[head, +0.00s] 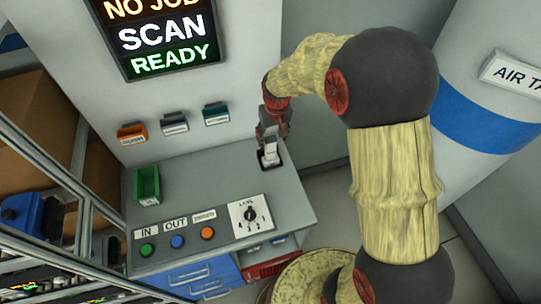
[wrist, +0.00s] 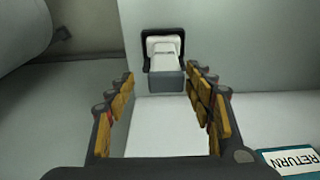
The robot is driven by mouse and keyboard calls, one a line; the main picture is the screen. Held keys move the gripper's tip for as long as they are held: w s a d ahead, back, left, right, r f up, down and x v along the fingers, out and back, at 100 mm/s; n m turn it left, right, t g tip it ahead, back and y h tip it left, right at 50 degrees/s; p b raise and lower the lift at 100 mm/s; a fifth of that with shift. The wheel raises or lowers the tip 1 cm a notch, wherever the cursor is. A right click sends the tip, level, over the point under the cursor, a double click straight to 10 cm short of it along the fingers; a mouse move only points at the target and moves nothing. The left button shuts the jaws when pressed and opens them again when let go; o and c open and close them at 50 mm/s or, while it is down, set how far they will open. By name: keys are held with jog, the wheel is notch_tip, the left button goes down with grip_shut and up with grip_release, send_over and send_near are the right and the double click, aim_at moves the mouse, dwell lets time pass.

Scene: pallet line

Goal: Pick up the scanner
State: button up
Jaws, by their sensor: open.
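The scanner (head: 270,153) is a small white and grey device at a black holder (head: 262,165) on the right part of the grey counter. In the wrist view the scanner's broad white face (wrist: 168,125) lies between my fingers, with a grey part (wrist: 167,81) beyond it. The black-rimmed holder (wrist: 147,49) is farther off. My gripper (head: 271,134) is directly above the scanner and hides part of it in the head view. Its fingers (wrist: 160,108) are open on both sides of the white face, and I cannot tell whether they touch it.
A green bin (head: 147,184) stands on the counter (head: 205,175) at the left. Orange (head: 131,133), grey (head: 174,123) and teal (head: 216,113) holders hang on the wall. A button panel (head: 200,232) lines the front. A screen (head: 160,32) reads SCAN READY. A shelf rack stands left.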

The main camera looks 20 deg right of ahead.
aim_at(271, 151)
jog(key=f, duration=0.5)
jog(key=shift+w+a+f, duration=0.15)
jog(key=shift+w+a, duration=0.2)
jog(key=shift+w, duration=0.05)
jog(key=c, duration=0.3)
grip_shut()
dwell(0.4)
